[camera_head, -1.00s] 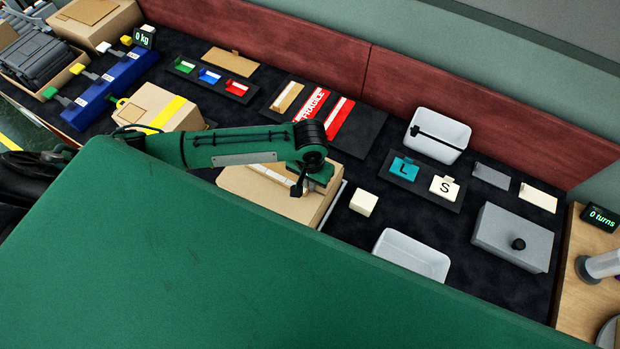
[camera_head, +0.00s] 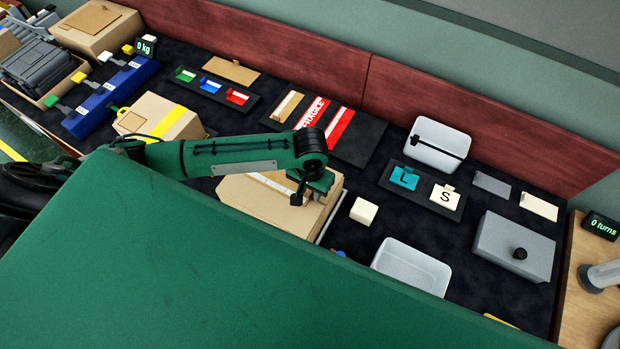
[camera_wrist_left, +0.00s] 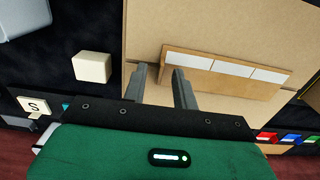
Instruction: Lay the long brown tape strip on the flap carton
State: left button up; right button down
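The flap carton (camera_head: 262,206) is a closed tan box in mid-table, partly hidden by my left arm and green body. A long brown tape strip (camera_head: 268,184) with white sections lies across its top. In the left wrist view the strip (camera_wrist_left: 226,68) rests on the carton top (camera_wrist_left: 220,22), with its brown edge facing my gripper. My left gripper (camera_head: 303,190) is over the carton's right part. In the left wrist view its two fingers (camera_wrist_left: 158,80) stand apart at the strip's left end; nothing shows clamped between them. My right gripper is out of view.
A cream cube (camera_head: 363,211) and a white bin (camera_head: 412,264) stand right of the carton. A dark tray (camera_head: 362,140) with tape and FRAGILE strips lies behind. A yellow-taped carton (camera_head: 160,116) stands left. Dark table is free between the cube and the L and S tags.

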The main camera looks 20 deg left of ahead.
pick_arm(q)
notch_tip(320, 180, up, 13)
jog(key=b, duration=0.2)
dwell(0.6)
